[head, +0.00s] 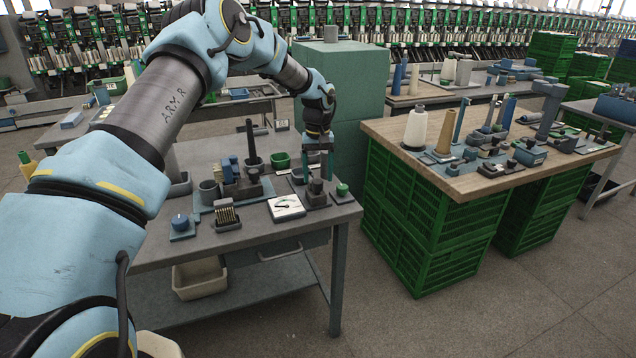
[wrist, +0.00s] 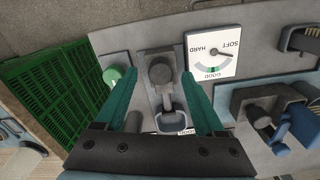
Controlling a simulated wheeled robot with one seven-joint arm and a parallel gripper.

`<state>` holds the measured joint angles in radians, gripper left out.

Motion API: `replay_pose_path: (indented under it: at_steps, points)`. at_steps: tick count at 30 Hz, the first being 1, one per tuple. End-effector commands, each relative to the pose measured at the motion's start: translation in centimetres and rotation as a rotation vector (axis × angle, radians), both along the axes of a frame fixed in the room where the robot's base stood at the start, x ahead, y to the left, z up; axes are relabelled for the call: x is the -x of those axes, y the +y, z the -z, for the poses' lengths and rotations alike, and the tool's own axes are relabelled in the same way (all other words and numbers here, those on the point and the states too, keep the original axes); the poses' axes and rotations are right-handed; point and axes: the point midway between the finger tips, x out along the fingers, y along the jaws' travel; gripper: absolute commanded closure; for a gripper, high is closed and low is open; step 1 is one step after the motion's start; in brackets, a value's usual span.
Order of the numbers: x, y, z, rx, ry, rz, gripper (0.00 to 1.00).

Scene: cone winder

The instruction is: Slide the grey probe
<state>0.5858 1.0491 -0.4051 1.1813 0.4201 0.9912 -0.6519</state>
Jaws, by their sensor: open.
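The grey probe (wrist: 160,72) is a short round grey post on a sliding-looking stem, set on a dark grey plate. In the head view the probe (head: 316,187) stands near the front right corner of the grey table. My gripper (head: 318,176) points down over it, open, with teal fingers. In the wrist view the gripper (wrist: 160,76) has one finger on each side of the probe, with visible gaps. A small blue-rimmed cup (wrist: 172,119) is at the stem's near end.
A green knob (head: 342,189) stands close to the probe's plate. A blue knob (head: 180,222), a brush-like block (head: 227,217) and a green cup (head: 280,160) share the table. Green crates (head: 430,230) under a wooden top stand to the right, across a floor gap.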

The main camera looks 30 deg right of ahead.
Motion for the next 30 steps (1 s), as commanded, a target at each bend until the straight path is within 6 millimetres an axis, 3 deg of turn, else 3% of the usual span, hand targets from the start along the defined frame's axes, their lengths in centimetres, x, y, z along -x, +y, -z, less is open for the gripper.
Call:
replay_pose_path:
  at_steps: [6, 12, 18, 30]
  points:
    - [-0.1, -0.1, -4.3, 0.003, -0.004, 0.0, 0.29]
    - [0.0, -0.1, -7.2, 0.001, -0.002, -0.001, 0.29]
    - [0.1, 0.0, -8.2, 0.0, 0.0, 0.0, 0.29]
    - [0.1, 0.0, -8.2, 0.0, 0.001, 0.0, 0.29]
